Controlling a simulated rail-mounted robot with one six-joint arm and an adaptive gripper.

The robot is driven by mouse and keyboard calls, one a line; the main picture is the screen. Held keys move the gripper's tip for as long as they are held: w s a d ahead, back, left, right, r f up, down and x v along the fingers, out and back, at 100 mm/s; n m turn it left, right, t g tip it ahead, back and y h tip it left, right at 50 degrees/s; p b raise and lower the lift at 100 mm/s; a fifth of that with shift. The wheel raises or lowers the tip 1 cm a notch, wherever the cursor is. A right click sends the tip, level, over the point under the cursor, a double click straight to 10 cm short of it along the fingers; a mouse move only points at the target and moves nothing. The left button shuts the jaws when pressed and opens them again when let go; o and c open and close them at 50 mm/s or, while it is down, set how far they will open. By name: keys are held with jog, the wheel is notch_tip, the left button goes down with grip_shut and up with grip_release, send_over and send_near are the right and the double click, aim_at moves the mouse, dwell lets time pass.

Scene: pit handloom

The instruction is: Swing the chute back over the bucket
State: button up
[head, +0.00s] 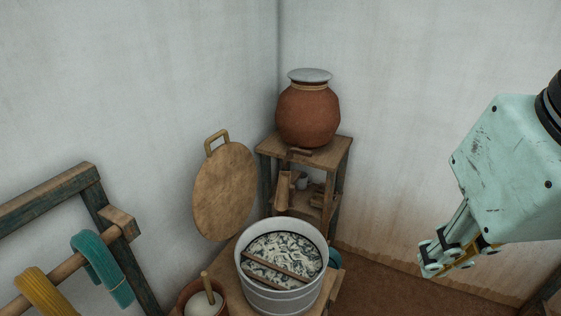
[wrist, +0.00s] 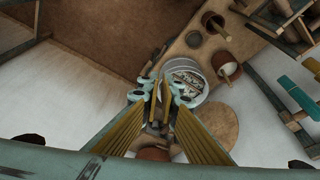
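A pale grey round bucket (head: 280,293) stands on a low wooden bench, with marbled black-and-white contents and a wooden strip across its top. It also shows in the wrist view (wrist: 196,101), just beyond my fingertips. A small wooden trough-like piece (head: 284,190) hangs under the stand behind the bucket; it may be the chute, but I cannot be sure. My gripper (head: 447,262) hangs in the air to the right of the bucket, clear of it. In the wrist view my fingers (wrist: 160,88) lie close together with nothing seen between them; whether they are fully shut is unclear.
A clay jar (head: 308,115) with a pale lid stands on a wooden stand (head: 341,146) in the corner. A round wooden board (head: 224,190) leans on the left wall. A small pot (head: 200,303) with a stick and a yarn rack (head: 70,190) are at left.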

jog(key=shift+w+r, duration=0.3)
jog(key=shift+w, duration=0.2)
grip_shut()
jog(key=w+a+r+m+g+p, duration=0.1)
jog(key=w+r+m+p, duration=0.1)
jog(key=w, duration=0.7)
jog(key=w+r+m+g+p, duration=0.1)
jog(key=w+r+m, duration=0.2)
jog(key=w, duration=0.6)
jog(key=w+a+f+m+h+p, duration=0.1)
jog(key=w+a+m, duration=0.15)
jog(key=w, duration=0.65)
jog(key=w+a+f+m+h+p, duration=0.1)
jog(key=w+a+f+p, duration=0.15)
jog(key=w, duration=0.55)
jog(key=w+a+f+m+p, duration=0.1)
jog(key=w+a+f+m, duration=0.1)
jog(key=w+a+f, duration=0.3)
jog(key=w+a+f+m+g+h+p, duration=0.1)
jog(key=w+a+f, duration=0.5)
jog(key=w+f, duration=0.6)
jog(key=w+a+f+m+h+p, duration=0.1)
jog(key=w+a+f+m+p, duration=0.2)
jog(key=w+f, duration=0.6)
jog(key=shift+a+f+m+g, duration=0.3)
jog(key=shift+a+f+m, duration=0.15)
jog(key=shift+a+m, duration=0.8)
jog(key=shift+d+f, duration=0.1)
jog(key=shift+f, duration=0.05)
